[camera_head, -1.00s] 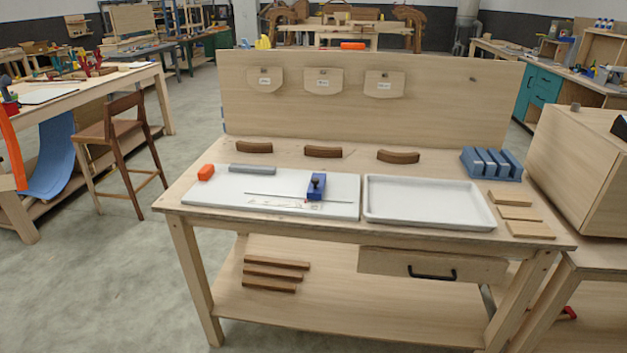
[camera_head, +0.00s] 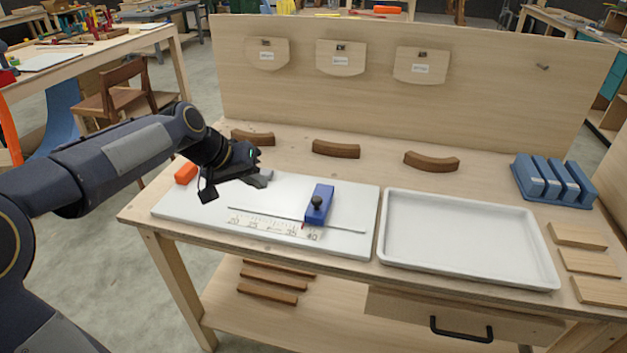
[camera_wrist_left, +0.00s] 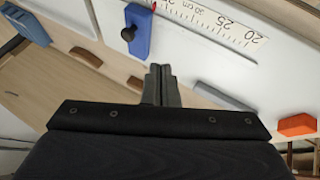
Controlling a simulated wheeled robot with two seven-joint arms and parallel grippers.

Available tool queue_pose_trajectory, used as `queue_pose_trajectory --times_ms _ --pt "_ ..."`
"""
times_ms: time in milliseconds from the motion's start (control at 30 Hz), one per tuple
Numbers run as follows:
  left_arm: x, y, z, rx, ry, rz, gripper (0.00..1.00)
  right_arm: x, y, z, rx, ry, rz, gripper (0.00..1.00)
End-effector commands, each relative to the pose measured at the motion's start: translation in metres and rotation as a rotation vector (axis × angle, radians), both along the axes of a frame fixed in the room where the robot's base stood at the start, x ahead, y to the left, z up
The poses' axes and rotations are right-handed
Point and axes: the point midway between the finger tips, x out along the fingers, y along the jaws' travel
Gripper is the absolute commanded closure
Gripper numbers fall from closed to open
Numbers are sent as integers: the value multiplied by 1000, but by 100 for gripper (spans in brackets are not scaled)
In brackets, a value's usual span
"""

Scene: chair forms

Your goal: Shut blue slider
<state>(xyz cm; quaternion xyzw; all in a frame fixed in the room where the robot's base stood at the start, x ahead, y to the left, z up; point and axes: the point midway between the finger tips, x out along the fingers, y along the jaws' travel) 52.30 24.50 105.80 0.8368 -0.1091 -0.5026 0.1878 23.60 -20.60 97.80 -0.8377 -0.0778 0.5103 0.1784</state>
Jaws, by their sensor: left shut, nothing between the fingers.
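The blue slider (camera_head: 324,191) with a black knob sits on a thin slot in the white panel (camera_head: 180,204), right of the slot's middle. A printed scale (camera_head: 262,224) with a red mark lies along the slot's near side. My left gripper (camera_head: 262,180) is shut and empty, over the panel's far part, left of the slider and apart from it. In the left wrist view, the shut fingers (camera_wrist_left: 161,84) point toward the panel, and the slider (camera_wrist_left: 141,22) shows above and left of them. My right gripper is out of view.
An orange block (camera_head: 186,173) lies at the panel's far left. A grey bar (camera_wrist_left: 220,95) is partly covered by my gripper in the head view. A white tray (camera_head: 470,240) stands right of the panel. Curved brown pieces (camera_head: 335,149) lie behind it, before the upright board (camera_head: 480,100).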

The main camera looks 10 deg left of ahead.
Motion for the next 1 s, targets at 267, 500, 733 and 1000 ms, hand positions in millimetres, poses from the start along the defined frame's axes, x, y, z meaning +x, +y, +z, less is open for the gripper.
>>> queue_pose_trajectory --times_ms 267,500,733,1000 --pt "16 -11 -24 -2 4 -3 100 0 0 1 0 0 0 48" --pt "40 -31 -66 -2 5 -3 100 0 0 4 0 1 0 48" --pt "55 -59 -79 -2 1 -5 100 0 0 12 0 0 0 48" --pt "59 -76 -81 0 0 -2 100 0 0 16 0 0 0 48"
